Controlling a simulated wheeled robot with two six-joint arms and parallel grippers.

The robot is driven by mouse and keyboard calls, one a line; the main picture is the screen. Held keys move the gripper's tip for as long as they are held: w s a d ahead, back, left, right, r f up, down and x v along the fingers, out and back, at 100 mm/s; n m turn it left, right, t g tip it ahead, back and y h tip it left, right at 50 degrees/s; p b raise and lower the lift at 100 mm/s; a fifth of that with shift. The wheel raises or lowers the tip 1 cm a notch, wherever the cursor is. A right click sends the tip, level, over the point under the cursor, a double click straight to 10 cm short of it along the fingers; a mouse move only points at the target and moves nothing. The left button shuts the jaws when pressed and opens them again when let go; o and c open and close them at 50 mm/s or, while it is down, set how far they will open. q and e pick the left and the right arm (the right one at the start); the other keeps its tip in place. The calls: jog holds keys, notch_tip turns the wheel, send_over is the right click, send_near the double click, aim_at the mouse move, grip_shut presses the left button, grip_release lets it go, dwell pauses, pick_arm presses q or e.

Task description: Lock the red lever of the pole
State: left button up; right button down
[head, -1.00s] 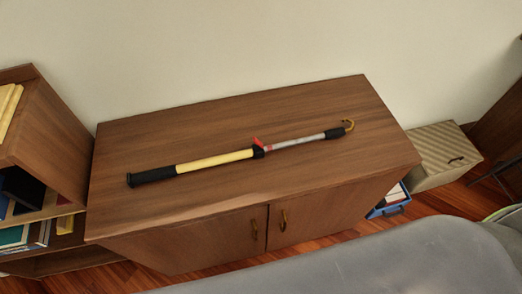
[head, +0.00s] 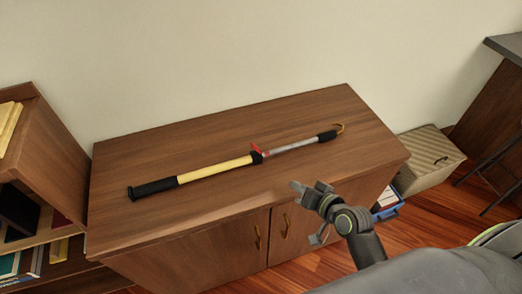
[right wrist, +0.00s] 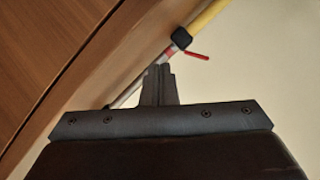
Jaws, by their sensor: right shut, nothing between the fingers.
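The pole (head: 228,165) lies on top of the wooden cabinet (head: 130,225), with a black grip at the left, a yellow shaft, a black collar, a grey shaft and a hook at the right. Its red lever (head: 255,147) stands up at an angle from the collar. In the right wrist view the red lever (right wrist: 197,55) sticks out beside the black collar (right wrist: 181,38). My right gripper (head: 297,187) is near the cabinet's front edge, apart from the pole. It is shut and empty, and its fingers (right wrist: 162,70) also show in the right wrist view. My left gripper is not in view.
A bookshelf (head: 45,145) with books stands left of the cabinet. A striped box (head: 428,158) and a blue bin (head: 388,208) are on the floor at the right. The cabinet top around the pole is clear.

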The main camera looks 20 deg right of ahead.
aim_at(256, 148)
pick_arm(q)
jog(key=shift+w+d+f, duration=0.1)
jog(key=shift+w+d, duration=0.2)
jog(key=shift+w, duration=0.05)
pick_arm(e)
jog(key=w+r+m+t, duration=0.3)
jog(key=w+r, duration=0.2)
jog(key=r, duration=0.1)
jog(key=shift+r+m+t, duration=0.3)
jog(key=shift+t, duration=0.1)
jog(key=w+a+f, duration=0.1)
jog(key=w, duration=0.2)
jog(key=w+a, duration=0.2)
jog(key=w, duration=0.1)
jog(key=w+a+f+p, duration=0.1)
jog(key=w, duration=0.2)
jog(key=shift+w+a+f, duration=0.25)
jog(key=shift+a+f, duration=0.1)
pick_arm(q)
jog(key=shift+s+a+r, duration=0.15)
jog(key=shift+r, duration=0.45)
pick_arm(e)
jog(key=shift+s+a+f, duration=0.1)
jog(key=shift+a+f, duration=0.2)
jog(key=shift+a, duration=0.35)
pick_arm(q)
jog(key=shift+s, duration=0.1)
